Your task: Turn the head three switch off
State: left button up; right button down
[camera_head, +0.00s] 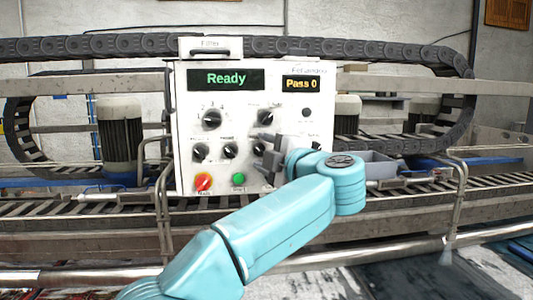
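A white control panel (183,130) faces me with several black rotary switches. Two larger ones, an upper left switch (211,118) and an upper right switch (265,117), sit above a lower row. The lower row shows a left switch (200,152), a middle switch (231,150) and a right switch (259,149). Their labels are too small to read, so I cannot tell which is head three. My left gripper (269,154) is at the lower row's right end, beside or over the right switch. Its dark fingers blend with the switches; their gap is unclear. My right gripper is out of view.
The panel has a green "Ready" display (226,79), a yellow "Pass 0" display (300,85), a red knob (204,182) and a green button (238,179). A metal rail (400,247) runs in front. A cable chain (380,47) runs behind.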

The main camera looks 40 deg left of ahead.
pick_arm(q)
jog(key=b+v, duration=0.3)
jog(key=v, duration=1.3)
jog(key=shift+d, duration=0.2)
jog(key=shift+a+f, duration=0.1)
